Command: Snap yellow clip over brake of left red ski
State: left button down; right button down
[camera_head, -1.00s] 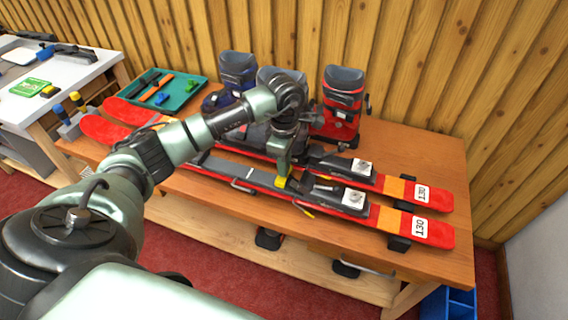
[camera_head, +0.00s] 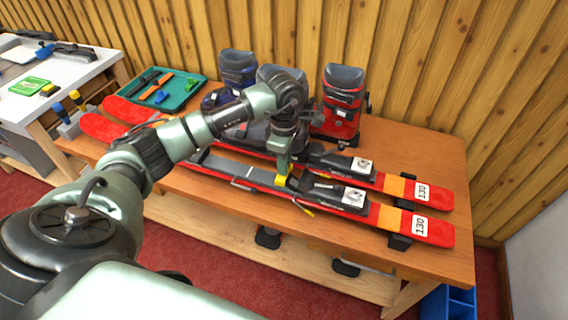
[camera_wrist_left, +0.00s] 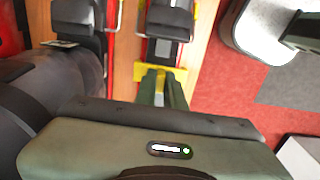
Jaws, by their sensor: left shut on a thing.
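Two red skis lie side by side on the wooden bench, a nearer ski (camera_head: 415,228) and a farther ski (camera_head: 436,197), both marked 130. My left gripper (camera_head: 282,167) is over the nearer ski, by the front of its heel binding (camera_head: 345,196). It is shut on the yellow clip (camera_head: 280,181), which sits low at the ski. In the left wrist view the clip (camera_wrist_left: 146,72) spans across the ski below the fingertips (camera_wrist_left: 161,86). The fingers hide part of it, and I cannot tell whether it is seated on the brake. My right gripper is not in view.
Ski boots, including a red one (camera_head: 342,116), stand behind the skis against the wooden wall. A green tray (camera_head: 190,101) with tools is at the back left of the bench (camera_head: 440,155). A white table (camera_head: 60,84) stands to the left.

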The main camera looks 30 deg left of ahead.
pick_arm(q)
jog(key=shift+f+b, duration=0.55)
jog(key=shift+f, duration=0.05)
jog(key=shift+f+b, duration=1.1)
jog(key=shift+f, duration=0.3)
jog(key=c, duration=0.9)
grip_release()
jog(key=shift+c, duration=0.2)
jog(key=shift+r, duration=0.15)
jog(key=shift+r+p, duration=3.1)
jog(key=shift+r, duration=1.85)
